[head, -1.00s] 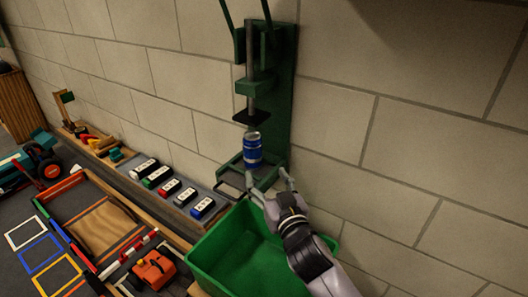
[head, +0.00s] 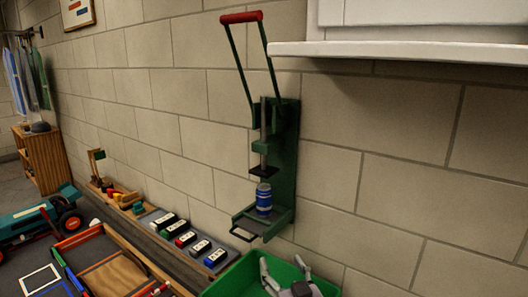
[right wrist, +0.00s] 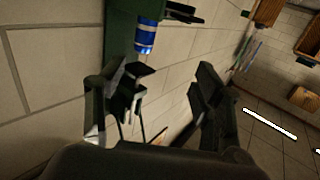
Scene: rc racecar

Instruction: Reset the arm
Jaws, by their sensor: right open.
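My right gripper (head: 283,264) is open and empty at the bottom of the head view, in front of the green bin and below the press. The right wrist view shows its two dark fingers spread apart (right wrist: 166,85). A green wall-mounted can press (head: 284,165) with a red handle (head: 241,17) stands above it, its handle raised. A blue can (head: 264,200) stands upright on the press base, below the dark press plate, with a gap between them. The can also shows in the right wrist view (right wrist: 145,36), beyond the fingers. My left gripper is not in view.
A green bin (head: 232,278) sits below the press. Several small labelled blocks (head: 187,239) lie on a ledge to the left. A white shelf (head: 400,50) juts out at upper right. A toy tractor (head: 40,225) and a wooden cabinet (head: 42,160) are at far left.

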